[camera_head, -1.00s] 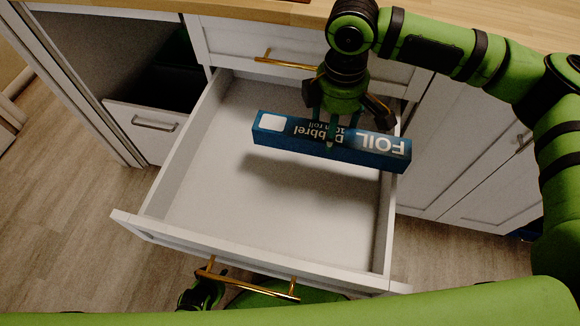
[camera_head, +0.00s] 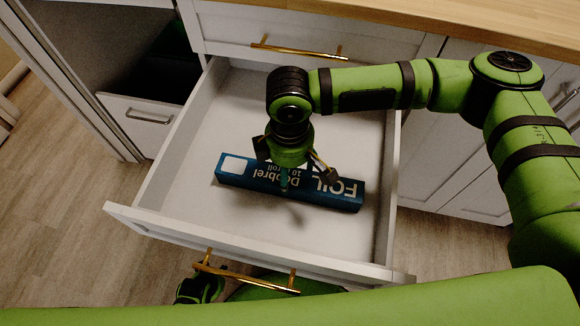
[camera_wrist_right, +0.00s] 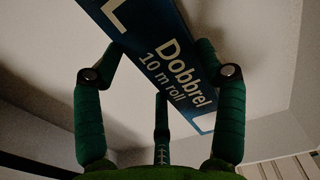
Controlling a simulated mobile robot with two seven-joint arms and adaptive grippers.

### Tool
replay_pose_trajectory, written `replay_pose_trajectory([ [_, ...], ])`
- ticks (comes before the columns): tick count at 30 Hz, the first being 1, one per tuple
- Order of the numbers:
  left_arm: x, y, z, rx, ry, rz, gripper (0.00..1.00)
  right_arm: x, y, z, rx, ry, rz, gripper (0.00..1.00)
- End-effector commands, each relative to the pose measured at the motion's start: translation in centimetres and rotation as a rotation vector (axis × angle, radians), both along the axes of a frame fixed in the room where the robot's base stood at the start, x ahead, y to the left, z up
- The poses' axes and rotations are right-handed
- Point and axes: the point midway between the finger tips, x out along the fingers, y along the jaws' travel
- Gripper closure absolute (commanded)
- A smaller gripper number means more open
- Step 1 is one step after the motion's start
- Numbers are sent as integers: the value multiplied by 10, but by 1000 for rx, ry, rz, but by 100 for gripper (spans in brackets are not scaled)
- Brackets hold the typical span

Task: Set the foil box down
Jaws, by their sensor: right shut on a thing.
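The blue foil box (camera_head: 341,194), with white lettering, is low inside the open white drawer (camera_head: 172,223), lying roughly across it. My right gripper (camera_head: 288,180) is above the box and shut on its middle. In the right wrist view, the fingers (camera_wrist_right: 160,85) are on both sides of the foil box (camera_wrist_right: 172,62). A shadow falls close beside the box on the drawer floor; I cannot tell whether its underside touches. My left gripper (camera_head: 200,288) is by the drawer front, below the brass handle, mostly hidden; its jaws are unclear.
The drawer floor around the box is otherwise empty. A closed drawer with a brass handle (camera_head: 295,50) sits behind, under the wooden counter (camera_head: 400,18). A white bin front (camera_head: 140,118) stands at the left. Drawer side walls flank the box.

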Motion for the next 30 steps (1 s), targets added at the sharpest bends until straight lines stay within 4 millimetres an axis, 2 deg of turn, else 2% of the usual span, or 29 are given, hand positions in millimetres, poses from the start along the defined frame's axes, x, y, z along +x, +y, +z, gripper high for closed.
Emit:
replay_pose_trajectory([
  [8, 0, 0, 1, -1, -4, 0, 57, 0, 0, -1, 0, 0, 0, 69],
  [9, 1, 0, 0, 0, -5, -1, 57, 0, 0, -2, 0, 0, 1, 21],
  [10, 1, 0, 0, 0, -5, -1, 57, 0, 0, -2, 0, 0, 1, 9],
  [11, 1, 0, 0, 0, -5, -1, 57, 0, 0, -2, 0, 0, 1, 5],
  [23, 1, 0, -1, 0, -4, -1, 57, 1, 0, 1, -1, -2, 1, 5],
  [26, 1, 0, 3, -1, -6, -1, 57, 0, 0, 11, 0, -1, 0, 5],
  [30, 1, 2, 0, -1, -24, -5, 57, 1, 0, 39, 1, -3, 2, 5],
])
